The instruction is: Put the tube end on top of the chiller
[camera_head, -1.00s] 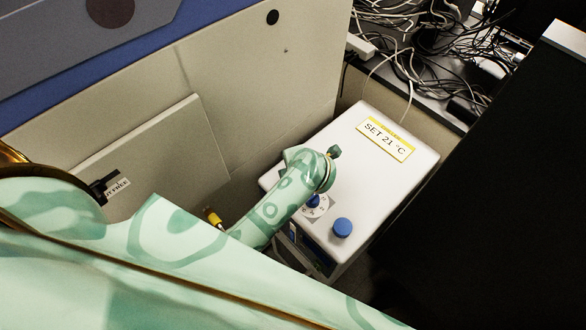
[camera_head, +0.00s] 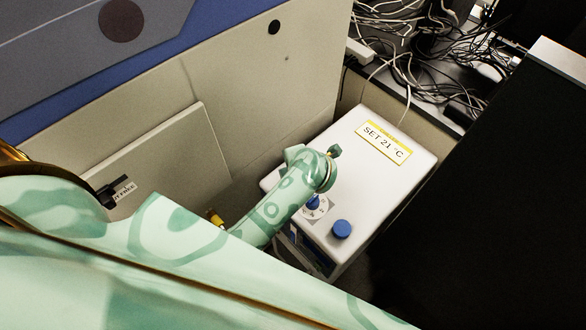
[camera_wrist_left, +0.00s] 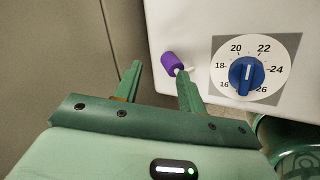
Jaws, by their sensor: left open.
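The chiller (camera_head: 385,190) is a white box with a "SET 21 °C" label on its top, and it also shows in the left wrist view (camera_wrist_left: 210,22). A purple tube end (camera_wrist_left: 171,61) with a short pale tip is at the chiller's left edge in the wrist view. My left gripper (camera_wrist_left: 159,70) is open, its two green fingers pointing towards that edge. The right finger of the pair is close to the pale tip; I cannot tell whether they touch. In the head view my arm hides the tube end and the gripper. My right gripper is not in view.
A blue dial (camera_wrist_left: 246,75) on a numbered plate and a blue knob (camera_head: 342,229) are on the chiller top. A yellow-tipped piece (camera_head: 216,218) shows beside my arm. A beige cabinet (camera_head: 250,80) stands left, tangled cables (camera_head: 420,60) behind, a black surface (camera_head: 500,190) right.

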